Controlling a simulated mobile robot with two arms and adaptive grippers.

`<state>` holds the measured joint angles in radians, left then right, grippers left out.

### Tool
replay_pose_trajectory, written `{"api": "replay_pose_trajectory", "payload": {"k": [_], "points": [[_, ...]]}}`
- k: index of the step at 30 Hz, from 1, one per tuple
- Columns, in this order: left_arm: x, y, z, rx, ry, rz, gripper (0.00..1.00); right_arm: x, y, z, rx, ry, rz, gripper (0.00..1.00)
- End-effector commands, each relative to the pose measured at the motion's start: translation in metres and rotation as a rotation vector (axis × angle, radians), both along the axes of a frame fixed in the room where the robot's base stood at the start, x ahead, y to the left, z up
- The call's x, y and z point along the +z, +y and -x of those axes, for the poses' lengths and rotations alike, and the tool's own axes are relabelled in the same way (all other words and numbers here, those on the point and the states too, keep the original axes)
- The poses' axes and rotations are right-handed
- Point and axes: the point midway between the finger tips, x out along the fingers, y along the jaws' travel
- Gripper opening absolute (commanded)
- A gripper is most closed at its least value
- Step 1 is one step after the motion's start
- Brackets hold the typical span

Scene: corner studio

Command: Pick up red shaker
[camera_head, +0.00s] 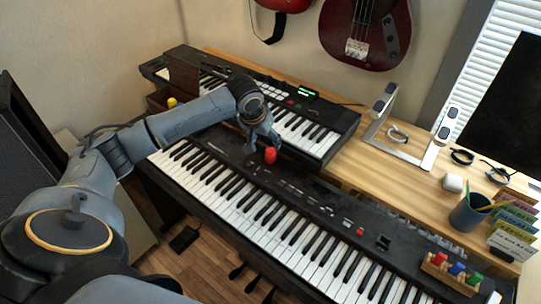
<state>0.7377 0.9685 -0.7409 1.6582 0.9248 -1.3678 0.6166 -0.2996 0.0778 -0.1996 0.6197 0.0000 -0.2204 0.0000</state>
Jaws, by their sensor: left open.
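A small red shaker (270,155) stands on the top panel of the front keyboard (300,197), near its back edge. My left gripper (265,137) reaches in from the left and points down just behind and above the shaker. It is open, with nothing seen between its fingers. Whether a finger touches the shaker is not clear from this angle. My right gripper is out of view.
A smaller keyboard (320,129) lies close behind my left gripper. A white laptop stand (401,148), a pen cup (467,214) and a rack of coloured pieces (449,277) stand to the right. Guitars (366,30) hang on the wall.

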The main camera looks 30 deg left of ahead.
Motion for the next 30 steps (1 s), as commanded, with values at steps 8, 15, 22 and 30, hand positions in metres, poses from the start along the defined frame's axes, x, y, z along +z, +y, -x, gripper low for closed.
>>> {"api": "replay_pose_trajectory", "payload": {"k": [8,15,22,30], "points": [[-0.036,0.001,-0.015,-0.001,-0.001,-0.001,0.63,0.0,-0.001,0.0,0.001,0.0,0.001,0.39],[-0.059,0.001,-0.023,-0.001,0.002,-0.001,0.63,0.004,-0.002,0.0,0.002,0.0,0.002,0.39],[-0.086,0.001,-0.033,-0.002,-0.001,-0.001,0.63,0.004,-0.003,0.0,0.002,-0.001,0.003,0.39],[-0.088,0.002,-0.034,-0.003,-0.002,-0.001,0.63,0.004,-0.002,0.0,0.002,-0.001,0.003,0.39]]}}
